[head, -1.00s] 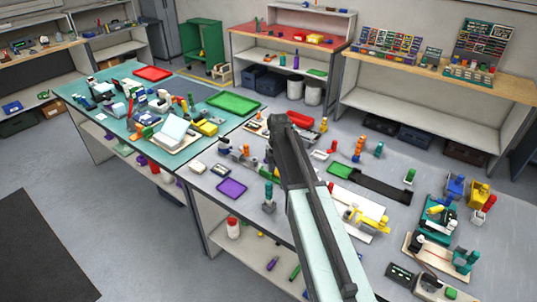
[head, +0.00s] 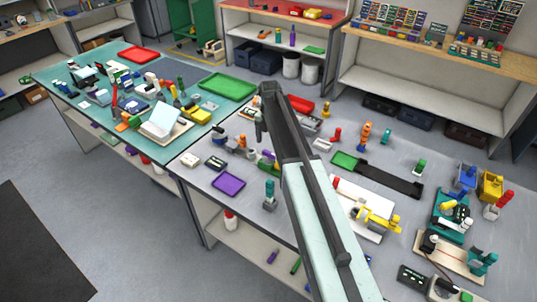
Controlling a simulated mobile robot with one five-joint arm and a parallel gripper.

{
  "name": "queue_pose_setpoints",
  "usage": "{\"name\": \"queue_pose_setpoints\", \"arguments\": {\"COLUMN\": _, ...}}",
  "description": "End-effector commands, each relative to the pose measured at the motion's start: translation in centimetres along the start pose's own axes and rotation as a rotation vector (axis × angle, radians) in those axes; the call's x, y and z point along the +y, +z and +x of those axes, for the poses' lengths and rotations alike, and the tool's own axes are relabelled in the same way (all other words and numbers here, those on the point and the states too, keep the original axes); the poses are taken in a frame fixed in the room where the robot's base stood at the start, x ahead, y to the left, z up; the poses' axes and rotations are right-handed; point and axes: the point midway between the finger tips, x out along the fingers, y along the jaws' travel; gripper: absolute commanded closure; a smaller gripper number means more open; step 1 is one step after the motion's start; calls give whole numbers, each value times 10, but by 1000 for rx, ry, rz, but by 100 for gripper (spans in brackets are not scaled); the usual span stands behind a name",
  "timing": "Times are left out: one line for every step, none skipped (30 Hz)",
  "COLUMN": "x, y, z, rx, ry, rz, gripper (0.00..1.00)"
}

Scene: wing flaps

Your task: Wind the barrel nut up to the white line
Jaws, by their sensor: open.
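My gripper (head: 261,138) hangs at the far end of my arm, above the grey bench (head: 310,215). It is small and dark here and holds nothing that I can see. I cannot single out the barrel nut or its white line at this size. A yellow mechanism (head: 376,216) sits on a white board (head: 355,196), right of my arm. Small parts, one of them green (head: 268,160), lie just below my gripper and are partly hidden by my arm.
A purple tray (head: 228,183) and a teal upright piece (head: 269,190) stand left of my arm. A dark strip (head: 390,180) with a green end lies to the right. Teal devices (head: 449,222) crowd the right side. A teal bench (head: 70,115) adjoins at left.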

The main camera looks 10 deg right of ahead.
Motion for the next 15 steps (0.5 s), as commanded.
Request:
{"name": "queue_pose_setpoints", "arguments": {"x": 0, "y": 0, "z": 19, "rx": 0, "ry": 0, "rz": 0, "gripper": 18}}
{"name": "queue_pose_setpoints", "arguments": {"x": 0, "y": 0, "z": 25, "rx": 0, "ry": 0, "rz": 0, "gripper": 18}}
{"name": "queue_pose_setpoints", "arguments": {"x": 0, "y": 0, "z": 32, "rx": 0, "ry": 0, "rz": 0, "gripper": 18}}
{"name": "queue_pose_setpoints", "arguments": {"x": 0, "y": 0, "z": 37, "rx": 0, "ry": 0, "rz": 0, "gripper": 18}}
{"name": "queue_pose_setpoints", "arguments": {"x": 0, "y": 0, "z": 42, "rx": 0, "ry": 0, "rz": 0, "gripper": 18}}
{"name": "queue_pose_setpoints", "arguments": {"x": 0, "y": 0, "z": 47, "rx": 0, "ry": 0, "rz": 0, "gripper": 18}}
{"name": "queue_pose_setpoints", "arguments": {"x": 0, "y": 0, "z": 49, "rx": 0, "ry": 0, "rz": 0, "gripper": 18}}
{"name": "queue_pose_setpoints", "arguments": {"x": 0, "y": 0, "z": 51, "rx": 0, "ry": 0, "rz": 0, "gripper": 18}}
{"name": "queue_pose_setpoints", "arguments": {"x": 0, "y": 0, "z": 53, "rx": 0, "ry": 0, "rz": 0, "gripper": 18}}
{"name": "queue_pose_setpoints", "arguments": {"x": 0, "y": -1, "z": 53, "rx": 0, "ry": 0, "rz": 0, "gripper": 18}}
{"name": "queue_pose_setpoints", "arguments": {"x": 0, "y": -1, "z": 52, "rx": 0, "ry": 0, "rz": 0, "gripper": 18}}
{"name": "queue_pose_setpoints", "arguments": {"x": 0, "y": -1, "z": 52, "rx": 0, "ry": 0, "rz": 0, "gripper": 18}}
{"name": "queue_pose_setpoints", "arguments": {"x": 1, "y": -1, "z": 51, "rx": 0, "ry": 0, "rz": 0, "gripper": 18}}
{"name": "queue_pose_setpoints", "arguments": {"x": 1, "y": -1, "z": 50, "rx": 0, "ry": 0, "rz": 0, "gripper": 18}}
{"name": "queue_pose_setpoints", "arguments": {"x": 1, "y": -1, "z": 50, "rx": 0, "ry": 0, "rz": 0, "gripper": 18}}
